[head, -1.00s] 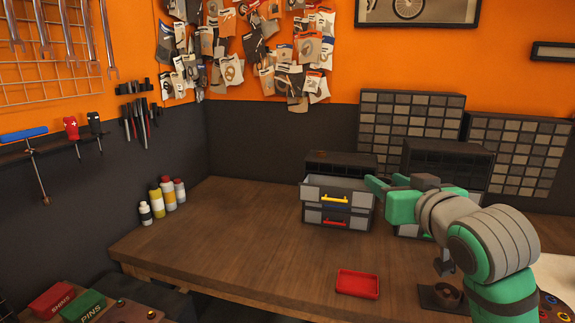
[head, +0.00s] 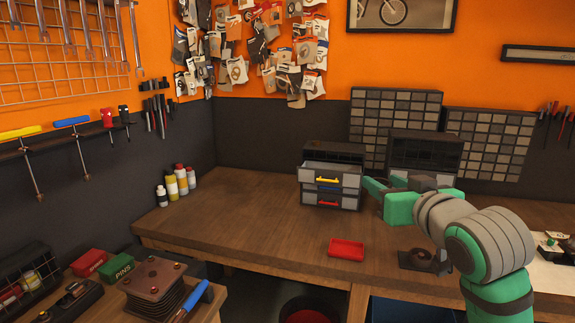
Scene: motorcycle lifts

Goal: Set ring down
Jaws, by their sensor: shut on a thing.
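My gripper (head: 374,188) is at the end of my green and grey arm, above the bench, just right of a small drawer cabinet (head: 331,203). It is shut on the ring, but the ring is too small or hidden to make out. The cabinet's top drawer, with a yellow handle (head: 328,180), stands pulled out. A red tray (head: 346,249) lies on the wooden bench (head: 250,235) below and left of my gripper.
A dark fixture with a round part (head: 424,259) stands right of the tray, partly behind my arm. Bottles (head: 176,182) stand at the back left. A second cabinet (head: 425,152) is behind my arm. The bench's left half is mostly clear.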

